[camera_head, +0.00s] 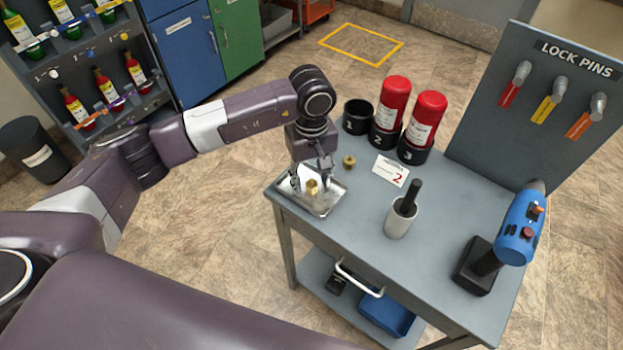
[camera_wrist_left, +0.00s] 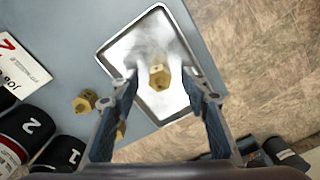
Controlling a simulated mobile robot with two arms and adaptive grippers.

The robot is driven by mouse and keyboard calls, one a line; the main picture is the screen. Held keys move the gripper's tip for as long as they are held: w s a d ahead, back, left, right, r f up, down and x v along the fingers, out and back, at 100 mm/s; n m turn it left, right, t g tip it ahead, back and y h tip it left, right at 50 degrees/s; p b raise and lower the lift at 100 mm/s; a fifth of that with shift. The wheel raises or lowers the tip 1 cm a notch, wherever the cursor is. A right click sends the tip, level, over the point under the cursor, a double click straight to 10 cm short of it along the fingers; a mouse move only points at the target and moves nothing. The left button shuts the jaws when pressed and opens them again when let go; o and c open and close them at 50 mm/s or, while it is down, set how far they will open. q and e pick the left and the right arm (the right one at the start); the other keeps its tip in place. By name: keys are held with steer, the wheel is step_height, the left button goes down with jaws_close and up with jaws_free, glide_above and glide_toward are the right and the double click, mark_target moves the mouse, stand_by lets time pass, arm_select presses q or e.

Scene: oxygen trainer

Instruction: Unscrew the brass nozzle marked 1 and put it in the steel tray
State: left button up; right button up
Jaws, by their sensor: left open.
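My left gripper (camera_head: 312,180) hangs over the steel tray (camera_head: 325,208) at the table's left corner. It is open in the left wrist view (camera_wrist_left: 160,88), its fingers apart on either side of a brass nozzle (camera_wrist_left: 159,76). That nozzle appears to lie in the tray and also shows in the head view (camera_head: 312,186). A second brass nozzle (camera_head: 349,161) stands on the table beside the tray. No number is readable on any nozzle. My right gripper is out of view.
Black holder 1 (camera_head: 357,117) has no red cylinder; holders 2 (camera_head: 384,136) and 3 (camera_head: 412,153) carry red cylinders. A card marked 2 (camera_head: 391,171), a pale cup with a black handle (camera_head: 402,215) and a blue tool (camera_head: 520,225) stand rightward. The lock-pin board (camera_head: 480,110) rises behind.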

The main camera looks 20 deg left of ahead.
arm_select(q)
step_height(320, 180, up, 12)
stand_by(0.5)
stand_by(0.6)
